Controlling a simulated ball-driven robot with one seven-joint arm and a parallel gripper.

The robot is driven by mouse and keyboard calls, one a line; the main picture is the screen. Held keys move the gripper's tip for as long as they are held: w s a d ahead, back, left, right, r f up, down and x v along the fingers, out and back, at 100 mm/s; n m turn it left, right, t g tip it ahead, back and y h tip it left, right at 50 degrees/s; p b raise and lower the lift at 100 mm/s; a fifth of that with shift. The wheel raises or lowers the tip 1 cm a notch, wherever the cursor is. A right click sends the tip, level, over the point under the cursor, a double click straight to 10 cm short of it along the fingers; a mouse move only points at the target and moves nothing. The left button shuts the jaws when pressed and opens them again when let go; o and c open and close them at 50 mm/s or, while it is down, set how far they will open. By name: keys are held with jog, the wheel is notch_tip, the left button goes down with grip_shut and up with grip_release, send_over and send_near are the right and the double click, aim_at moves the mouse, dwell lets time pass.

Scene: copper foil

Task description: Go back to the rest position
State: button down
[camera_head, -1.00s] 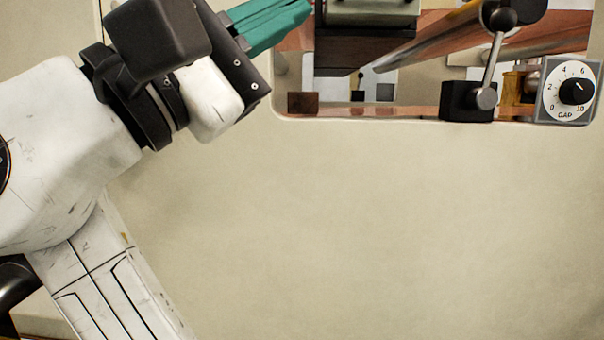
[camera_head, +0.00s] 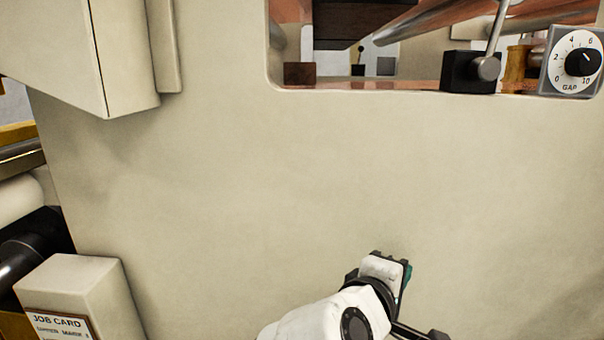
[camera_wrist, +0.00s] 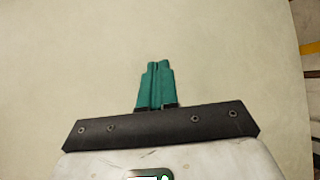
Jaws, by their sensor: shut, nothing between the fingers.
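My gripper (camera_wrist: 157,85) shows in the wrist view with its two teal fingers side by side and touching, nothing between them. It faces a plain cream surface there. In the head view my gripper (camera_head: 407,273) is low and right of centre, with only a sliver of teal showing past its dark end. It is in front of the cream machine panel (camera_head: 230,180), well below the window opening. Whether it touches the panel cannot be told.
The window opening at the top right holds copper-coloured parts, a black lever block (camera_head: 468,72) and a GAP dial (camera_head: 571,61). A cream box (camera_head: 75,290) with a job card stands at lower left. A cream housing (camera_head: 70,50) juts out at upper left. The panel's middle is clear.

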jog(key=s+d+f+m+g+y, duration=0.2)
jog(key=s+d+f, duration=0.2)
jog(key=f, duration=0.4)
jog(key=s+d+f+m+g+y, duration=0.1)
jog(key=s+d+f+m+g, duration=0.15)
jog(key=s+f, duration=0.4)
jog(key=s+d+f+m+g+y, duration=0.1)
jog(key=s+d+f+g+y, duration=0.3)
jog(key=f, duration=0.6)
jog(key=s+d+f+m+g+y, duration=0.1)
jog(key=s+f+m, duration=0.2)
jog(key=s, duration=0.6)
jog(key=s+d+f+m+g+y, duration=0.1)
jog(key=s+f+m, duration=0.2)
jog(key=s+f, duration=0.5)
jog(key=s, duration=0.2)
jog(key=shift+s+f, duration=0.15)
jog(key=shift+s, duration=0.15)
